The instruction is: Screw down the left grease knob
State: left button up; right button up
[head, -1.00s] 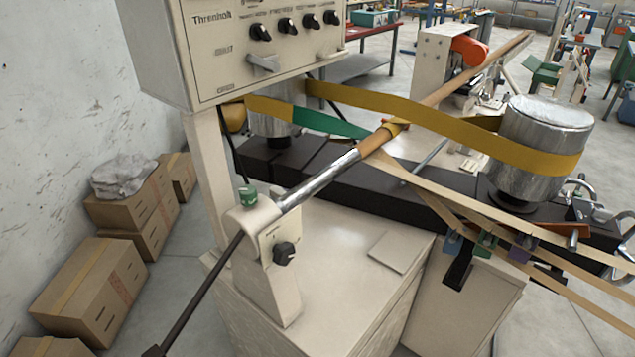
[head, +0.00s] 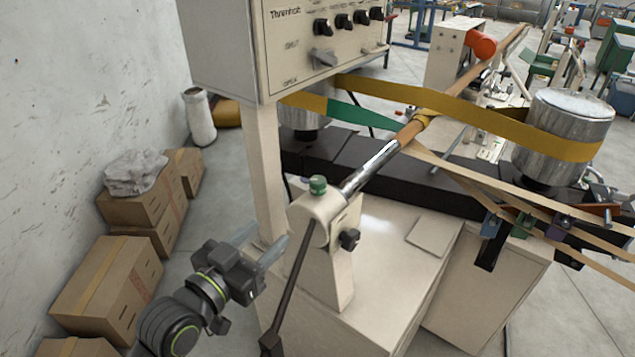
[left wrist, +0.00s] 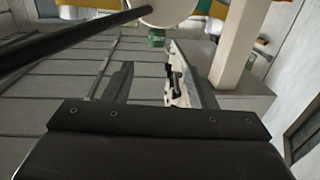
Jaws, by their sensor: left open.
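The green grease knob (head: 318,185) stands on top of the cream bearing head (head: 318,212) at the near end of the shaft. It also shows in the left wrist view (left wrist: 157,38), beside the round cream head, beyond the fingers. My left gripper (head: 274,250) is open and empty, to the left of the post and lower than the knob in the head view, apart from it. Its two fingers (left wrist: 158,84) show spread in the left wrist view. My right gripper is not in view.
A dark rod (head: 292,285) slopes down from the bearing head, near my left gripper. A black knob (head: 350,239) sits on the post's front. The control box (head: 290,45) hangs above on a cream column (head: 265,170). Cardboard boxes (head: 108,285) line the wall at left.

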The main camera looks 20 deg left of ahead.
aim_at(313, 189)
pick_arm(q)
jog(key=p+x, duration=0.1)
jog(key=x, duration=0.4)
jog(key=p+x, duration=0.1)
jog(key=x, duration=0.5)
jog(key=r+p+x, duration=0.1)
jog(key=p+x, duration=0.1)
jog(key=x, duration=0.4)
jog(key=shift+d+r, duration=0.1)
jog(key=shift+d, duration=0.15)
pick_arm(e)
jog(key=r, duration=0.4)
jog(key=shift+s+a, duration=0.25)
pick_arm(q)
jog(key=shift+c, duration=0.2)
jog(key=c, duration=0.9)
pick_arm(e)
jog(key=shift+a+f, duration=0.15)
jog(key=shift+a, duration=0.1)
